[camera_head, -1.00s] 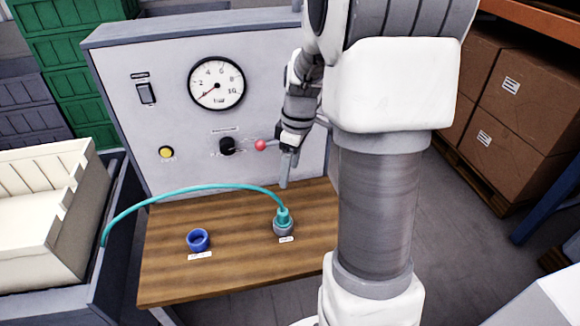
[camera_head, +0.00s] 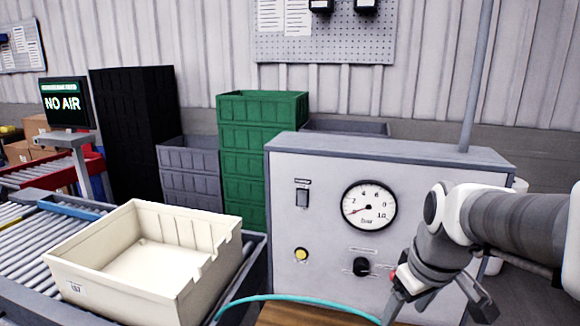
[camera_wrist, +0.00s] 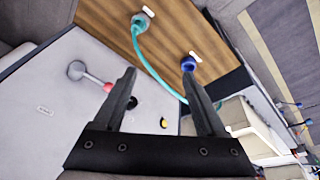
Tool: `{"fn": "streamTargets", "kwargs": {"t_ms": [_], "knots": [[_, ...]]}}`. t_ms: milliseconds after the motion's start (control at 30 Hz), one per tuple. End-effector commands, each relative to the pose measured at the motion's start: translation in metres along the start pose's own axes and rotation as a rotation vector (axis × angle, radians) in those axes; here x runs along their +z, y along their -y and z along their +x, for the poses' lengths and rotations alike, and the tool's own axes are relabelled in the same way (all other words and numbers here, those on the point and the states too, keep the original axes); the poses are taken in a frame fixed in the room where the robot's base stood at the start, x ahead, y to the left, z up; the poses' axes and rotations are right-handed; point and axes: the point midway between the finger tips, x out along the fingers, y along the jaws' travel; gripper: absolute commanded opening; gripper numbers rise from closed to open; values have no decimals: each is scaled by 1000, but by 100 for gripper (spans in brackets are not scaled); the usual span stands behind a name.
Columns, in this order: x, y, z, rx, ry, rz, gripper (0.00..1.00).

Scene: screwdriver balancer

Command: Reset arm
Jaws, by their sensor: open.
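My gripper (camera_wrist: 162,95) is open and empty in the wrist view, with its two dark fingers spread apart. In the head view my gripper (camera_head: 432,303) is at the lower right, in front of the grey test panel (camera_head: 320,240). The red-tipped lever (camera_wrist: 90,75) shows left of the fingers in the wrist view, apart from them. The teal hose (camera_wrist: 152,62) runs from a fitting on the wooden bench top (camera_wrist: 110,30). A blue ring (camera_wrist: 188,63) sits on the bench near the right finger in that view; whether it is nearer or farther than the finger is unclear.
A cream crate (camera_head: 150,258) stands at left by the roller conveyor (camera_head: 25,240). A screen (camera_head: 65,102) reads "NO AIR". Green crates (camera_head: 262,150) stack behind the panel. The gauge (camera_head: 369,206) needle points low.

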Motion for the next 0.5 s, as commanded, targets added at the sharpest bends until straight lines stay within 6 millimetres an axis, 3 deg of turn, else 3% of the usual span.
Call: {"fn": "streamTargets", "kwargs": {"t_ms": [200,500], "knots": [[24,40,-36,37,-94,149,74],[55,73,-56,43,-193,321,74]]}}
